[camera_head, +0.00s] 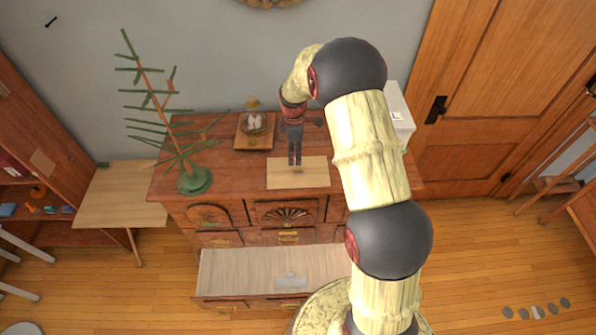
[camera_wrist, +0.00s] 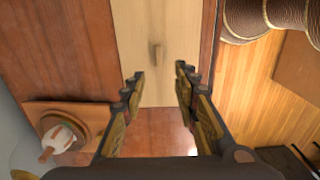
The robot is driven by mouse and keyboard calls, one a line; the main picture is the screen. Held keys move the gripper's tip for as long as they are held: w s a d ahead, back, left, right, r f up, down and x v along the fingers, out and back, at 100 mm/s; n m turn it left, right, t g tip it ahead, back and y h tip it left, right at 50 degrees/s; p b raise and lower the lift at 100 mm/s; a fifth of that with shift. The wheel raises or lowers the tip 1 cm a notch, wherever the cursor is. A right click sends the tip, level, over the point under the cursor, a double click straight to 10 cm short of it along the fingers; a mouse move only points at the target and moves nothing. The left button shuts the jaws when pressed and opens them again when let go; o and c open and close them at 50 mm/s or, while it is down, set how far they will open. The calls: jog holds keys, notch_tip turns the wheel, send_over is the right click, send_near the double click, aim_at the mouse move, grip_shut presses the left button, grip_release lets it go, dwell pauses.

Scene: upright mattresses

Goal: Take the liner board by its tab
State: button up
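A pale wooden board (camera_head: 312,179) with a small raised tab (camera_head: 297,171) lies flat on top of the brown dresser; it looks like the liner board. In the wrist view the board (camera_wrist: 180,25) runs up the middle, with its tab (camera_wrist: 156,51) standing up near its centre. My gripper (camera_head: 295,163) points down over the back part of the board. Its two fingers (camera_wrist: 159,73) are apart, with nothing between them. The tab shows beyond the fingertips, roughly in line with the gap. I see no contact with it.
The dresser (camera_head: 235,160) has an open lower drawer (camera_head: 225,270) with a small whitish thing (camera_head: 291,282) inside. A sparse green tree (camera_head: 195,180) stands left on top. A wooden stand (camera_head: 254,132) with pale items is behind left; a white box (camera_head: 398,108) is right.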

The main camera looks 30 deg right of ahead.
aim_at(296, 166)
jog(key=f, duration=0.7)
jog(key=shift+d+f+p, duration=0.35)
jog(key=c, duration=0.7)
grip_shut()
